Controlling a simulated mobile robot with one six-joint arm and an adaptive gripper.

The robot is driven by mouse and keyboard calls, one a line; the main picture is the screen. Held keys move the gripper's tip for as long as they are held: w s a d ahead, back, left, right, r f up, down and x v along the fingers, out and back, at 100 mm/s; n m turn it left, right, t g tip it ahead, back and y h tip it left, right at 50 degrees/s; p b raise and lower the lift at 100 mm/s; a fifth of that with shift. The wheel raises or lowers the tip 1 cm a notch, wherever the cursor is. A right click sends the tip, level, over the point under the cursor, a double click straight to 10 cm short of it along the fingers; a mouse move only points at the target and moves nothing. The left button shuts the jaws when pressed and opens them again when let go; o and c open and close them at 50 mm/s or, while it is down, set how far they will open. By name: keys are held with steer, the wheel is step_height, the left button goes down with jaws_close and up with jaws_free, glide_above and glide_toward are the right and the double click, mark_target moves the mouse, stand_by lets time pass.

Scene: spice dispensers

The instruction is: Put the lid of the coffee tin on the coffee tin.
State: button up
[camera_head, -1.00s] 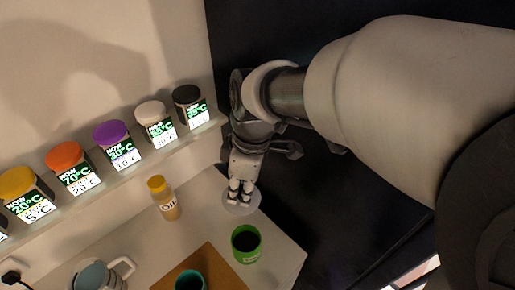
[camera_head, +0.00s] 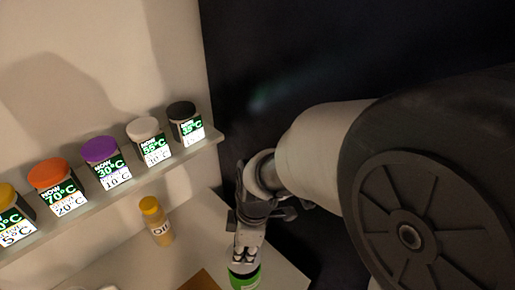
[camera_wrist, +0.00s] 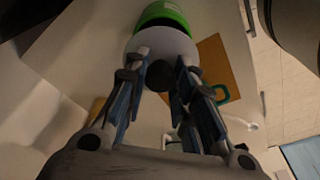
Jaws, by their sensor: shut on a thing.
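The coffee tin is a green open cylinder (camera_head: 245,281) at the bottom edge of the head view, partly cut off. In the wrist view the green tin (camera_wrist: 164,12) is at the top, with part of its dark mouth showing. The lid is a pale disc (camera_wrist: 161,43), which also shows in the head view (camera_head: 242,268). My gripper (camera_head: 246,254) is shut on the lid, with its fingers around a dark knob in the wrist view. The lid overlaps part of the tin in both views. I cannot tell whether they touch.
A yellow-capped oil bottle (camera_head: 157,222) stands on the white counter left of the gripper. Several jars with coloured lids line a shelf (camera_head: 105,191) behind. A brown board (camera_wrist: 222,62) with a teal-rimmed item (camera_wrist: 221,94) lies near the tin.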

steer(key=shift+f+b, duration=0.65)
steer(key=shift+f, duration=1.45)
steer(key=shift+f, duration=0.1)
steer(key=o, duration=1)
steer(key=shift+o, duration=0.2)
step_height(320, 180, up, 12)
steer(key=d+p, duration=0.2)
steer(key=p, duration=0.2)
steer(key=s+d+r+m+t, duration=0.1)
steer(key=s+d+r+m, duration=0.2)
steer(key=d+m, duration=0.3)
steer(key=s+d+r+m+t+h, duration=0.1)
steer(key=s+d+r+m+t, duration=0.1)
steer(key=d+m, duration=0.4)
steer(key=s+d+r+m+t, duration=0.1)
steer(key=s+d+r+m, duration=0.3)
steer(key=d+r+m, duration=0.1)
steer(key=shift+s+d+r+m+t+h, duration=0.2)
steer(key=shift+d+r+m+t+h, duration=0.2)
steer(key=shift+d+m, duration=0.45)
steer(key=shift+a, duration=0.1)
